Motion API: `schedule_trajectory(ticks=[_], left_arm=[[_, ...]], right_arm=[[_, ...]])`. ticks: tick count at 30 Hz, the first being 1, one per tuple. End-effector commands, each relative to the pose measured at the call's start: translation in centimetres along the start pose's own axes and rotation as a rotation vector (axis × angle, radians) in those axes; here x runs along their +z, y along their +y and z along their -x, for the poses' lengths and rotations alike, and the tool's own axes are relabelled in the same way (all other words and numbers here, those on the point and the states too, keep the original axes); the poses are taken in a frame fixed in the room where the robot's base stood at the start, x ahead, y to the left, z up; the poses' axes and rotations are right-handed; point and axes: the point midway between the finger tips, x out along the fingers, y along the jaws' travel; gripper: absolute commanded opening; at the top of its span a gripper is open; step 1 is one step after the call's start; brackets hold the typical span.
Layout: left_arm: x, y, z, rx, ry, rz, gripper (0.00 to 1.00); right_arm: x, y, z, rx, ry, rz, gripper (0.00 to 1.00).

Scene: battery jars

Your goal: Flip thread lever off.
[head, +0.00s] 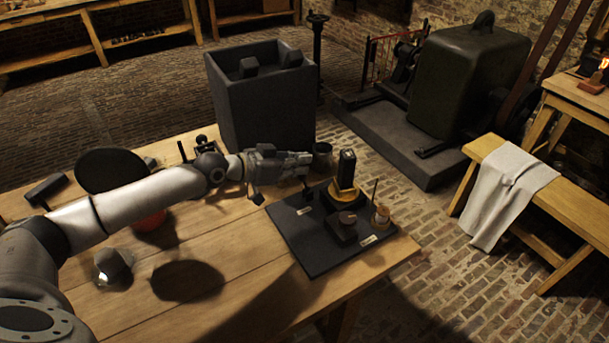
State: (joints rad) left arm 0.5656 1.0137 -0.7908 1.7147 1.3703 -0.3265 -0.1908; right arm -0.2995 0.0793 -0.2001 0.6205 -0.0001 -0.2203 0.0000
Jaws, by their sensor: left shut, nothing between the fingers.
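A black board (292,237) lies on the near wooden table and bears several small pieces and small pale labels. A dark upright block (346,168) stands on it with a yellow round base (344,196). In front is a low dark block with a brown round top (346,218). To its right is a small amber jar (381,216) with a thin rod. I cannot make out which part is the thread lever. My left gripper (306,176) is shut and empty, over the board's back left, left of the upright block and apart from it. My right gripper is out of view.
A dark cup (322,155) stands behind the gripper. A tall dark open bin (262,98) stands beyond the table. A round black disc (110,170) and a shiny cone-shaped piece (114,266) are at the left. The table's front middle (235,285) is clear.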

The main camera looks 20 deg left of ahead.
Motion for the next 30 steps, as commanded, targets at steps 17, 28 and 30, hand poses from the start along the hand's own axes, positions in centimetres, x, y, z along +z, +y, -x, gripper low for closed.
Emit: schedule_trajectory(ticks=[17, 28, 30], left_arm=[[0.3, 0.0, -0.7, 0.007, 0.041, 0.003, 0.0], [0.3, 0.0, -1.5, 0.006, 0.04, 0.002, 0.0], [0.3, 0.0, -1.5, 0.006, 0.04, 0.002, 0.0]], right_arm=[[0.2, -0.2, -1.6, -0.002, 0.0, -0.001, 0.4], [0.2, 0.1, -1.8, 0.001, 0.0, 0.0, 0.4], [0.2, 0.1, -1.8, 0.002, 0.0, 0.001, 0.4]])
